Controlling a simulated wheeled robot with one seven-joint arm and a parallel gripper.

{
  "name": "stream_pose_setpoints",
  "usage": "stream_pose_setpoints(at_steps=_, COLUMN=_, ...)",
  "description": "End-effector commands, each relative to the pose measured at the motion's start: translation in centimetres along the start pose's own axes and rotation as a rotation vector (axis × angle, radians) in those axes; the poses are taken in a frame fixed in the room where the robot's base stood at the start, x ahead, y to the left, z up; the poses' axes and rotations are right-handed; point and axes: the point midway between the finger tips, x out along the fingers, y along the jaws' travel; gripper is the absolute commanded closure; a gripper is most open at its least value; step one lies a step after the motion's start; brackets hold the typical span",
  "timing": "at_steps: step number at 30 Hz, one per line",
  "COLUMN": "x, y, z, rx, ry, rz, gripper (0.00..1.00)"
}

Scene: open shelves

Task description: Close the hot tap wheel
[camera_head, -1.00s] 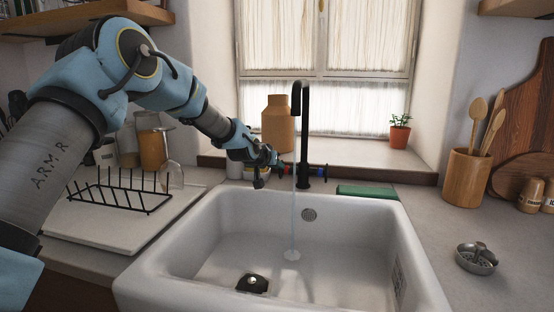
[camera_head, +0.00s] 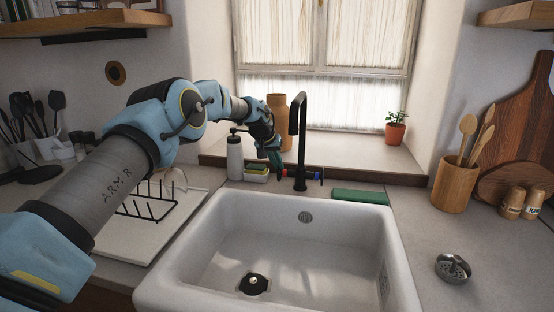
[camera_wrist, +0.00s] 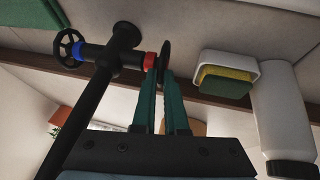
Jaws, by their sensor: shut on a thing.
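The black tap (camera_head: 299,130) stands behind the white sink. In the wrist view, the hot tap wheel (camera_wrist: 165,58) is black, beside a red band (camera_wrist: 150,60) on the tap's cross pipe. The cold wheel (camera_wrist: 68,48), beside a blue band, is on the opposite end. My gripper (camera_wrist: 165,80) has its green fingers shut on the hot tap wheel, with the wheel's lower part between the fingertips. In the head view my gripper (camera_head: 278,166) reaches in from the left, and the hot wheel is mostly hidden there. No water stream shows below the spout.
A white bottle (camera_head: 235,160) and a sponge holder (camera_head: 256,174) stand just left of the tap. A brown vase (camera_head: 277,112) is on the sill behind. The sink (camera_head: 300,250) is empty.

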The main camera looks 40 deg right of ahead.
Motion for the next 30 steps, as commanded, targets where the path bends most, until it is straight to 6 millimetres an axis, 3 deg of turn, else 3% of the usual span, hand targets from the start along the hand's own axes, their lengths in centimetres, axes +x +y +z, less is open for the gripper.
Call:
stream_pose_setpoints(at_steps=18, x=-0.04, y=0.08, z=-0.29, rx=-0.004, ry=-0.018, rz=0.0, gripper=1.0)
stream_pose_setpoints(at_steps=19, x=-0.05, y=0.08, z=-0.29, rx=-0.004, ry=-0.018, rz=0.0, gripper=0.87)
stream_pose_setpoints(at_steps=26, x=0.0, y=0.05, z=-0.2, rx=-0.004, ry=-0.02, rz=0.0, gripper=0.61)
stream_pose_setpoints(at_steps=30, x=0.02, y=0.02, z=-0.17, rx=-0.004, ry=-0.021, rz=0.0, gripper=0.6)
